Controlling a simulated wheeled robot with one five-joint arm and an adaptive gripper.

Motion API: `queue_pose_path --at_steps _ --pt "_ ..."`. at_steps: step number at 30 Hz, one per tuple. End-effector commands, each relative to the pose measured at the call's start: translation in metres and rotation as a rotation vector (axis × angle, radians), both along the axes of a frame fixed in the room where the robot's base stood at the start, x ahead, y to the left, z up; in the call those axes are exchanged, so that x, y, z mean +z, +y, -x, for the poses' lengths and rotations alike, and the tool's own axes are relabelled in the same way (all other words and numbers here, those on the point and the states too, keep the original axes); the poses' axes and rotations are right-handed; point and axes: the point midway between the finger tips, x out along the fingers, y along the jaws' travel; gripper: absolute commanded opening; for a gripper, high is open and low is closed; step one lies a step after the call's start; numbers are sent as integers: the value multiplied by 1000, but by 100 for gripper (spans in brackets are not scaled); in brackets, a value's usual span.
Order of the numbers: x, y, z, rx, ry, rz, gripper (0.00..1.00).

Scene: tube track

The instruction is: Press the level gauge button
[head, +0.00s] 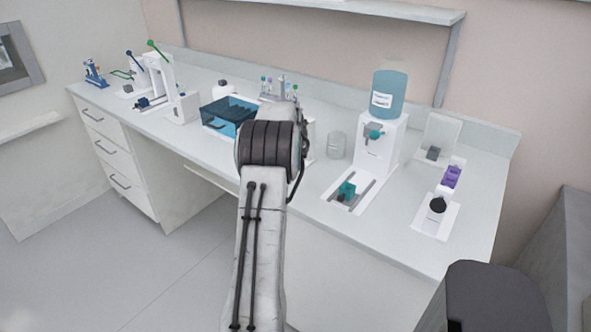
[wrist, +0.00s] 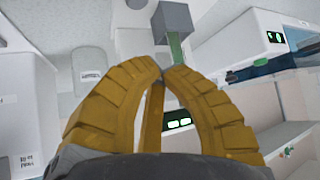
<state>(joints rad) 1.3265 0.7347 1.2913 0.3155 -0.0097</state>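In the wrist view, my gripper (wrist: 163,72) shows its ribbed yellow fingers drawn together, their tips meeting or nearly so, with nothing seen between them. Just beyond the tips stands a grey block (wrist: 172,17) with a green strip (wrist: 175,47) below it. I cannot tell for sure whether this is the level gauge or its button. A small dark display with green marks (wrist: 180,123) shows behind the fingers, partly covered. In the head view my arm reaches over the bench and hides my gripper and what lies behind it.
The white bench (head: 315,195) holds a blue-lidded box (head: 229,113), a glass jar (head: 336,144), a dispenser with a blue bottle (head: 390,94) and a purple-topped device (head: 452,177). A white unit with a green display (wrist: 275,37) is at right in the wrist view.

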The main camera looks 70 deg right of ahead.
Motion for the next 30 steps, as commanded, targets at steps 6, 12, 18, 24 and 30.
queue_pose_path --at_steps 6,12,18,24,30 --pt "-31 0 0 0 0 0 0" --pt "-42 0 0 0 0 1 0" --pt "-43 0 0 0 0 1 0" --pt "-42 0 0 0 0 0 0" --pt "-42 0 0 0 0 0 0"
